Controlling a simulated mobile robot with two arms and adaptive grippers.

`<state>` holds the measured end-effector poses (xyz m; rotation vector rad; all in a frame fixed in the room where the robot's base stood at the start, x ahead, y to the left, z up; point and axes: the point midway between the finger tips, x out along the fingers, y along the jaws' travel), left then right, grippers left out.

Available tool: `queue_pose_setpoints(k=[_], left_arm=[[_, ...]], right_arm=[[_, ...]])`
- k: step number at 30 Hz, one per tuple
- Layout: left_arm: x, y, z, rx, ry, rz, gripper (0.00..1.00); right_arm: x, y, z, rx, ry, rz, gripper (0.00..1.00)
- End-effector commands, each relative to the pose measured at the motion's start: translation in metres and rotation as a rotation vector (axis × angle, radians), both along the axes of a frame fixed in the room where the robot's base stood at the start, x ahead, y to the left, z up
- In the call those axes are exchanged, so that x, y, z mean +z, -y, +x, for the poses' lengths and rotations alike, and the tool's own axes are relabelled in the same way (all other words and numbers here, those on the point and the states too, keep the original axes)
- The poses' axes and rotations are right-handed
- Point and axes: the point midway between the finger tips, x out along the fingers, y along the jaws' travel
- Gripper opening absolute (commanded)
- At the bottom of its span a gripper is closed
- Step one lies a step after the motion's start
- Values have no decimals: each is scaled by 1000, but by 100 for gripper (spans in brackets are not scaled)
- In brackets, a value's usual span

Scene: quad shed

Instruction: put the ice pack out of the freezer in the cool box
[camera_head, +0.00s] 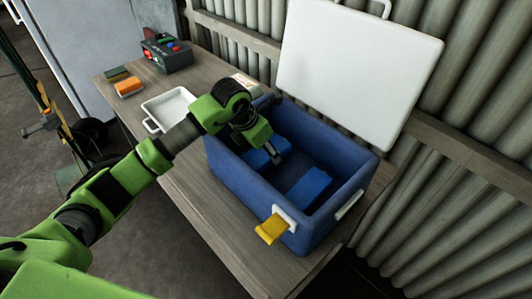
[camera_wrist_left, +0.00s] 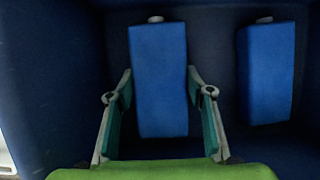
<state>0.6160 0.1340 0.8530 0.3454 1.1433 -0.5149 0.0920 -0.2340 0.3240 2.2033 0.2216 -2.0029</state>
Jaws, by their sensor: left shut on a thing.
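The cool box (camera_head: 228,172) is a dark blue open box on the wooden table. My left gripper (camera_head: 276,158) reaches down inside it. The gripper is shut on a blue ice pack (camera_head: 256,159), with one finger on each long side. In the left wrist view this ice pack (camera_wrist_left: 158,80) stands between the fingers (camera_wrist_left: 160,120). A second blue ice pack (camera_head: 308,186) lies inside the box to the right, and it also shows in the left wrist view (camera_wrist_left: 265,72). I cannot tell whether the held pack touches the box floor. My right gripper is out of view.
The white lid (camera_head: 355,65) stands upright behind the box against the corrugated wall. A white tray (camera_head: 168,108), an orange block (camera_head: 128,87) and a dark device (camera_head: 167,54) are on the table at left.

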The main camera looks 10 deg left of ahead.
Motion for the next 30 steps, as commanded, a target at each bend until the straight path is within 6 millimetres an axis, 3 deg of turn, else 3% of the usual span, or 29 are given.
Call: queue_pose_setpoints(k=[4,13,14,15,16,25,30], left_arm=[[-15,0,0,0,2,-1,9],[-18,0,1,-1,3,-1,9],[-19,0,0,0,0,0,51],[-18,0,0,0,0,0,61],[-18,0,0,0,0,0,65],[-18,0,0,0,0,0,65],[-8,-2,-2,0,3,-1,65]], right_arm=[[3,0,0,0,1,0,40],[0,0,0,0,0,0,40],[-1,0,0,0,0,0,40],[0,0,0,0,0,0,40],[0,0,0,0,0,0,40],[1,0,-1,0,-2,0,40],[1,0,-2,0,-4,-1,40]])
